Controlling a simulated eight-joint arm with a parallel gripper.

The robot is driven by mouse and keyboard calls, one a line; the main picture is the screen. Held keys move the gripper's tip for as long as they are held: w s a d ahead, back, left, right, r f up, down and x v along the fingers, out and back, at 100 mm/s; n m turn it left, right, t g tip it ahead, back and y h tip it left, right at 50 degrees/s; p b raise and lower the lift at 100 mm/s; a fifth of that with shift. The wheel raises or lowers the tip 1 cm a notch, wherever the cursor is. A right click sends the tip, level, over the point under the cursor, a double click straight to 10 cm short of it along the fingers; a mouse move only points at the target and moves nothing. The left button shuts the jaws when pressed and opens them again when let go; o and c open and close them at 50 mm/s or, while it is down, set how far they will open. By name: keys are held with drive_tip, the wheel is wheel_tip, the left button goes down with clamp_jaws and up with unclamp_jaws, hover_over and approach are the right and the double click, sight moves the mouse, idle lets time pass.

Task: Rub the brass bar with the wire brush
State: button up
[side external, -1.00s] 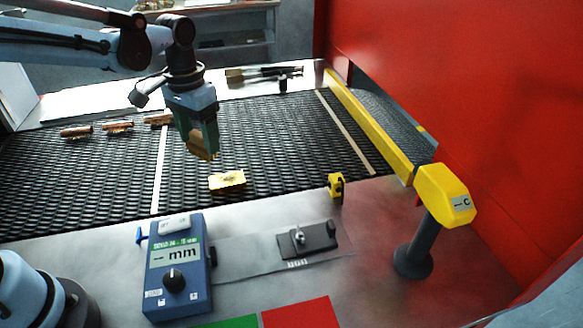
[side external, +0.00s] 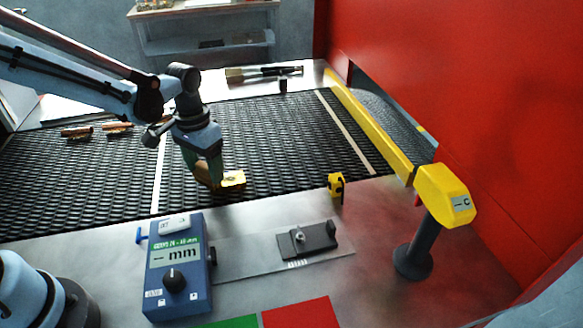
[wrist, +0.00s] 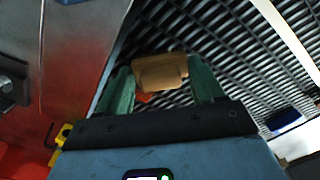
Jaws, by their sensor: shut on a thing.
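The brass bar (side external: 233,180) is a small yellow block lying on the mesh belt, in the side external view. My gripper (side external: 206,168) has green fingers and is shut on the wire brush (side external: 205,177), a brown wooden block, held low over the belt. The brush is at the bar's left end and hides part of it. I cannot tell whether the two touch. In the wrist view the brush (wrist: 160,72) sits between the green fingers (wrist: 160,85). Its bristles are not clear there, and I cannot make out the bar.
Copper-brown pieces (side external: 76,132) lie at the belt's far left. A blue meter (side external: 178,268) and a dark clamp block (side external: 307,239) are in front. A yellow rail (side external: 370,125) borders the right. The belt's middle right is clear.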

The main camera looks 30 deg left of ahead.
drive_tip(key=shift+w+d, duration=0.35)
drive_tip(key=shift+w, duration=0.05)
drive_tip(key=shift+c, duration=0.3)
drive_tip(key=shift+w+d+f, duration=0.1)
drive_tip(key=shift+w+d, duration=2.5)
drive_tip(key=shift+w, duration=0.1)
drive_tip(key=shift+s+a, duration=3)
drive_tip(key=shift+s, duration=0.1)
drive_tip(key=shift+r, duration=4.1)
drive_tip(key=shift+f, duration=0.15)
